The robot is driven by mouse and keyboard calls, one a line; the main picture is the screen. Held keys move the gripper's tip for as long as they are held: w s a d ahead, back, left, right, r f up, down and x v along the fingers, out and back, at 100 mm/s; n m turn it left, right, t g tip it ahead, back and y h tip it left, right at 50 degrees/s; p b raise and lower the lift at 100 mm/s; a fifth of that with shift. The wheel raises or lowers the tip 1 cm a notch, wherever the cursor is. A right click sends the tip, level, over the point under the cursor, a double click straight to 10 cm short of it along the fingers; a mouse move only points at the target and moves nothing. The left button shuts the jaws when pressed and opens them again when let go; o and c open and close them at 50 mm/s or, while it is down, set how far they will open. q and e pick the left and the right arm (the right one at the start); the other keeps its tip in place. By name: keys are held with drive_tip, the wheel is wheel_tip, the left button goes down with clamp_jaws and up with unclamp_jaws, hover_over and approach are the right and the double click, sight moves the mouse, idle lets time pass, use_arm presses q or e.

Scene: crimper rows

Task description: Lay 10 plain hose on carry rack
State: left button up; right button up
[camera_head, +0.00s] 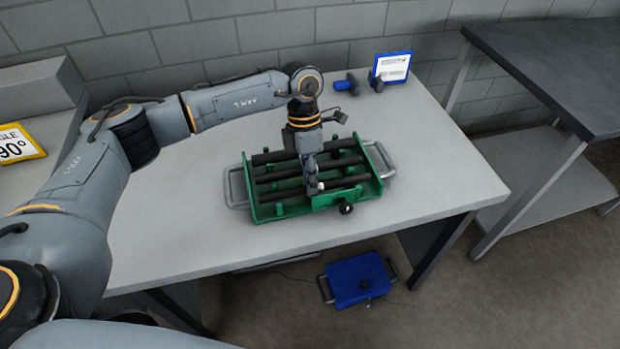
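The green carry rack (262,212) sits on the light grey table, with a metal handle at each end. Several black hoses lie across it in rows, among them a back hose (270,157) and a middle hose (276,175). My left gripper (314,190) points down over the rack, its fingertips low at the front row. The wrist hides part of the hoses behind it. The fingers are too small to tell whether they are open or shut on a hose. My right gripper is not in view.
A black round knob (346,208) is at the rack's front. Blue-and-black pieces (345,83) and a blue-framed sign (392,67) stand at the back. A blue case (357,280) is below the table. The table (430,165) is clear right of the rack.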

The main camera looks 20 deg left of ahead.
use_arm(q)
drive_tip(key=o, duration=0.3)
drive_tip(key=shift+o, duration=0.2)
drive_tip(key=v, duration=1.2)
